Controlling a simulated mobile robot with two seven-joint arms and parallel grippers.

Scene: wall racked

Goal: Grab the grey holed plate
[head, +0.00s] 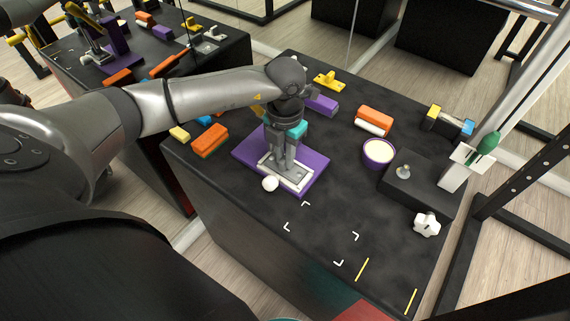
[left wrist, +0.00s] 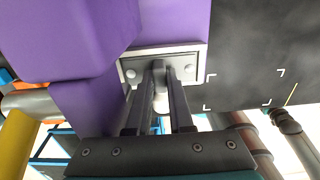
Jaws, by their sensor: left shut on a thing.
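The grey holed plate (head: 298,183) lies flat at the purple base (head: 250,150) on the black table in the head view. In the left wrist view the plate (left wrist: 190,60) shows round marks near its corners and a grey upright piece in its middle. My left gripper (head: 284,166) points down over the plate. In the left wrist view its fingers (left wrist: 159,76) are shut on that upright piece of the plate. The fingers hide part of the plate. I cannot tell if the plate is lifted off the base. My right gripper is not in view.
An orange block (head: 209,140) lies left, a purple block (head: 321,104) behind. A purple bowl (head: 379,152) and a black box (head: 400,187) stand right. The marked front area is clear. A mirror wall is behind.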

